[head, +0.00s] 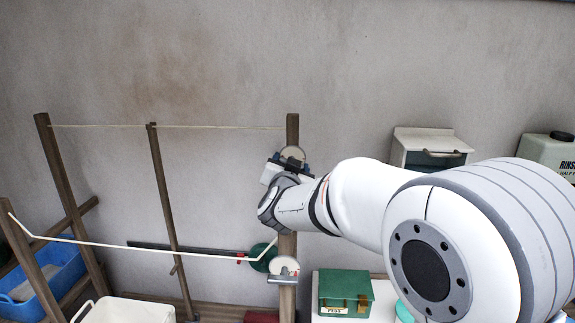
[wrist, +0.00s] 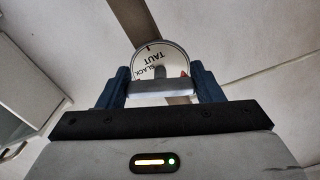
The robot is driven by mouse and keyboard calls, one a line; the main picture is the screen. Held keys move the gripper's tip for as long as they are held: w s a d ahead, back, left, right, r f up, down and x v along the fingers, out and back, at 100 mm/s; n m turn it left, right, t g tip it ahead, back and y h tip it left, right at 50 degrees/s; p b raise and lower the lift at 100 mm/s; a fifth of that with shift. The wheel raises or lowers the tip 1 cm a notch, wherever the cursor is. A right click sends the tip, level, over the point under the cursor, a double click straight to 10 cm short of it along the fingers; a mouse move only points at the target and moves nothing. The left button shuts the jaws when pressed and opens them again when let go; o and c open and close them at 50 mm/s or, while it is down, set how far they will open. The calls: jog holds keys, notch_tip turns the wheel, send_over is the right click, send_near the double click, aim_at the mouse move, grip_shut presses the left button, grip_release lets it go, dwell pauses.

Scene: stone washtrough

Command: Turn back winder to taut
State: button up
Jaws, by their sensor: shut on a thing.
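The back winder (head: 293,153) is a pale round dial on the tall wooden post, largely hidden behind my gripper (head: 288,163) in the head view. The back line (head: 165,126) runs nearly straight from the left post to the tall post.
A second winder (head: 285,267) is on the lower front post, and its line (head: 130,246) sags. A green box (head: 345,293), a blue tub (head: 45,279) and a white tub (head: 130,311) stand below. A wall box (head: 428,150) and a white jug (head: 550,155) are at right.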

jog(key=shift+f, duration=0.1)
jog(key=o, duration=1)
jog(key=shift+s+a+b, duration=0.15)
jog(key=shift+s+b, duration=0.9)
jog(key=shift+s, duration=2.9)
